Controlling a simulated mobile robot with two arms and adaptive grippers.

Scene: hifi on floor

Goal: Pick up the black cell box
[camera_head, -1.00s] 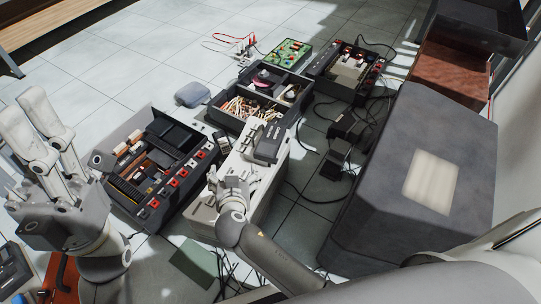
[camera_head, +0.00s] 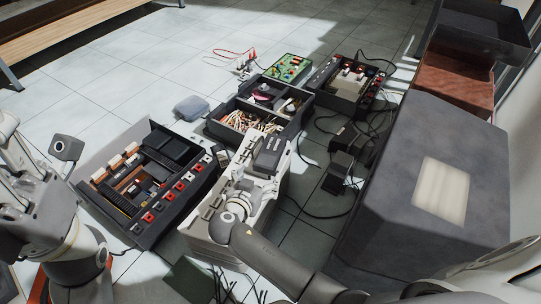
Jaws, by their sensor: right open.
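A small black box (camera_head: 271,152), which looks like the cell box, lies on the far end of a long white unit (camera_head: 200,236) on the floor. My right gripper (camera_head: 257,183) is over the white unit, just on the near side of the black box. It is open with nothing seen in it, and I cannot tell whether its fingertips touch the box. My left gripper (camera_head: 28,168) is at the left edge, partly cut off, away from the box; its jaw opening is unclear.
An open black case with red and white terminals (camera_head: 150,216) stands left of the white unit. A divided black tray (camera_head: 214,128) with wires is behind it. Cables and adapters (camera_head: 337,172) lie to the right, beside a large grey box (camera_head: 385,215). Clear floor is at upper left.

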